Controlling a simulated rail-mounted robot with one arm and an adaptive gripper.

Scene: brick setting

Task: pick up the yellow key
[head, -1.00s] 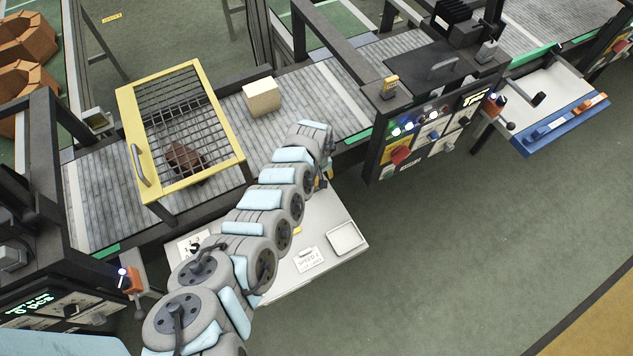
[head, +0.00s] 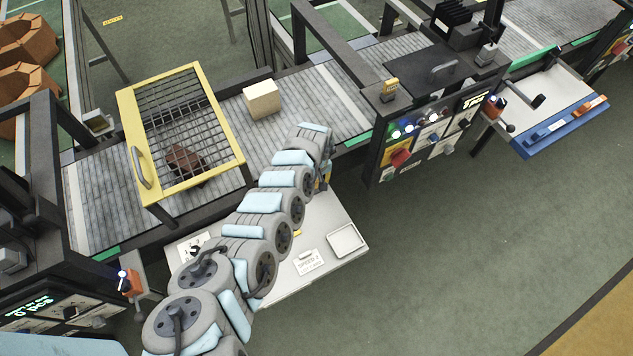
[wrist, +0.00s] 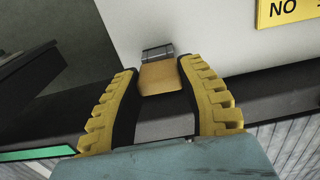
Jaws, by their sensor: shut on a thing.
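In the wrist view my gripper (wrist: 158,72) has its two yellow-and-black fingers closed on the sides of a yellow-tan block, which looks like the grip of the yellow key (wrist: 160,78). A short dark grey metal part sits at the key's far end, in front of a pale panel. In the head view my arm covers most of the gripper (head: 325,184), which is beside the white side table near the conveyor. The key cannot be made out there.
The white table (head: 330,264) holds a shallow tray (head: 346,239) and a label card (head: 308,262). A yellow-framed grid guard (head: 126,117) and a pale block (head: 262,99) are at the conveyor (head: 102,205). A button panel (head: 422,142) stands right of my arm. Open floor lies lower right.

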